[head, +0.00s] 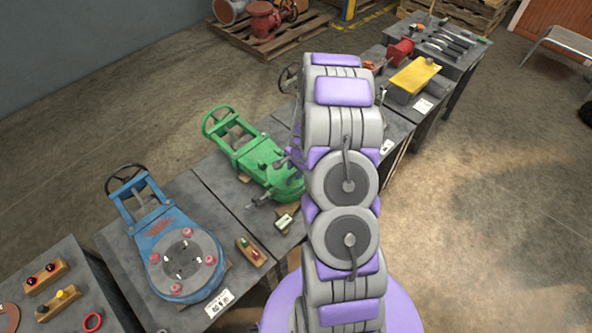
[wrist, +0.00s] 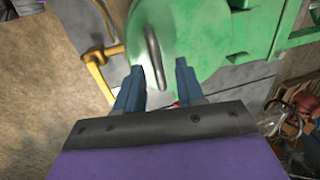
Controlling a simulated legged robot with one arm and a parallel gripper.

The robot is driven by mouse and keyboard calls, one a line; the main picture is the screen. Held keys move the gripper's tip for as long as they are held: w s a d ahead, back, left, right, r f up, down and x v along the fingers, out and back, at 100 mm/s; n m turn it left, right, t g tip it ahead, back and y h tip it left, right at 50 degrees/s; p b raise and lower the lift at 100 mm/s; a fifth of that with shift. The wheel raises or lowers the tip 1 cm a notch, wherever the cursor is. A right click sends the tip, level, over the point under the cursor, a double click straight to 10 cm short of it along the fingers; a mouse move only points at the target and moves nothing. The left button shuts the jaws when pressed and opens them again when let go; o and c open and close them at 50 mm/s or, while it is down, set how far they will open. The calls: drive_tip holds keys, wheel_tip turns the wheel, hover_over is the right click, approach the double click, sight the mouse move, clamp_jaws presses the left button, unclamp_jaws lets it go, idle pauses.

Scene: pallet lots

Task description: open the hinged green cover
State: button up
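The green valve-like unit (head: 262,162) lies on a dark table left of my arm in the head view, with a green handwheel at its far end. Its rounded near end is partly hidden by my arm. In the wrist view the round green cover (wrist: 186,45) fills the top middle, with a dark grey bar handle (wrist: 153,55) on its face. My gripper (wrist: 158,78) is open and empty. Its two blue fingers point at the cover, one on each side of the handle's lower end. I cannot tell whether they touch anything. The cover looks closed.
A brass-coloured lever (wrist: 96,72) sticks out left of the cover. A blue unit (head: 178,250) with a round plate is on the table to the left. A yellow-lidded unit (head: 412,76) stands farther right. Open floor (head: 480,200) lies right of my arm.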

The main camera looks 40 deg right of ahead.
drive_tip(key=shift+d+f, duration=0.1)
drive_tip(key=shift+d, duration=0.15)
drive_tip(key=shift+c, duration=0.7)
clamp_jaws()
